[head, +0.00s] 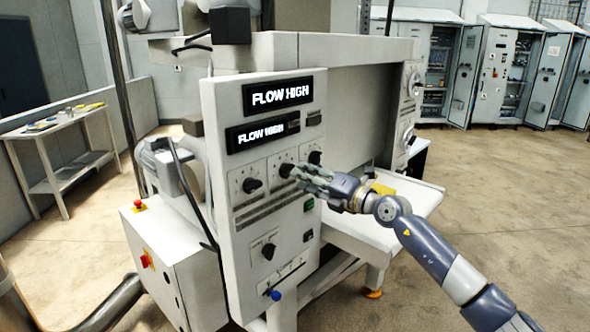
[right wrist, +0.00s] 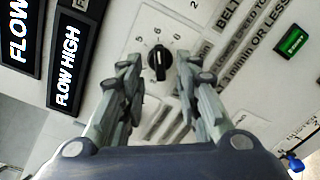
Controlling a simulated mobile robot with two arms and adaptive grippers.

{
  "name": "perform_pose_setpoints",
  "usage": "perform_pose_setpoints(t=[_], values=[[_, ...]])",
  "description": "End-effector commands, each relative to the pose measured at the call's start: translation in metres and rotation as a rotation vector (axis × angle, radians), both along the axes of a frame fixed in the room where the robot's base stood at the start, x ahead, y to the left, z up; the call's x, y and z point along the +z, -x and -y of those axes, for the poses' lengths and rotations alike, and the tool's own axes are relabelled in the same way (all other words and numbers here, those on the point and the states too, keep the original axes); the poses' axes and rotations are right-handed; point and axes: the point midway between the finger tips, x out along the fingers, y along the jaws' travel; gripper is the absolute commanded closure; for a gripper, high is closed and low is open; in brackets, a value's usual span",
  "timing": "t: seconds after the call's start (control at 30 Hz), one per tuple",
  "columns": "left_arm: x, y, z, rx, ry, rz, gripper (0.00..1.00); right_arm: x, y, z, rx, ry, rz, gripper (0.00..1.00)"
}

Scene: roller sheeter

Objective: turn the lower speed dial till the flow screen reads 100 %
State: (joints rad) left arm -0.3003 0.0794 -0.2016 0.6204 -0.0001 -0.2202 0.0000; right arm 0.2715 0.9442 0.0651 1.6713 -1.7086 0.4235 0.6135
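The control panel (head: 270,220) has two black screens, an upper one (head: 278,95) and a lower one (head: 262,133), both reading FLOW HIGH. A row of black dials sits below them: left (head: 252,185), middle (head: 286,170) and right (head: 315,157). A separate lower dial (head: 268,251) sits further down. My right gripper (head: 303,176) is at the dial row. In the right wrist view, its fingers (right wrist: 158,72) are open on either side of a black dial (right wrist: 160,61), with a narrow gap to each finger. Contact is not visible. My left gripper is not in view.
A green button (head: 309,204) is on the panel, and a blue knob (head: 276,295) is near its bottom. A white box with a red button (head: 147,261) stands at left. The white machine bed (head: 380,232) lies below my right forearm. Open floor is at right.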

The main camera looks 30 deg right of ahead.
Motion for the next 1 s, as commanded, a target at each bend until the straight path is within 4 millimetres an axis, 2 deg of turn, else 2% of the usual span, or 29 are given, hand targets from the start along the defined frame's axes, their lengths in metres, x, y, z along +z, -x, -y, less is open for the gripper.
perform_pose_setpoints(t=[0.1, 0.3, 0.73, 0.87, 1.0], values=[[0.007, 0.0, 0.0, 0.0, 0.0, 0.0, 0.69, 0.004, -0.015, -0.005, 0.002, -0.003, 0.002, 0.69], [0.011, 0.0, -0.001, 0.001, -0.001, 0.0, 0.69, 0.002, -0.033, -0.008, 0.0, -0.001, 0.001, 0.69], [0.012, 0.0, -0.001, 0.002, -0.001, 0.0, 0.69, 0.0, -0.04, -0.01, 0.002, 0.001, -0.001, 0.69], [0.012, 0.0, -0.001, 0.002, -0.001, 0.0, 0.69, 0.0, -0.04, -0.01, 0.002, 0.001, -0.001, 0.99], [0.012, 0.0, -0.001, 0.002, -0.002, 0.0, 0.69, 0.0, -0.04, -0.01, 0.002, 0.0, -0.001, 1.0]])
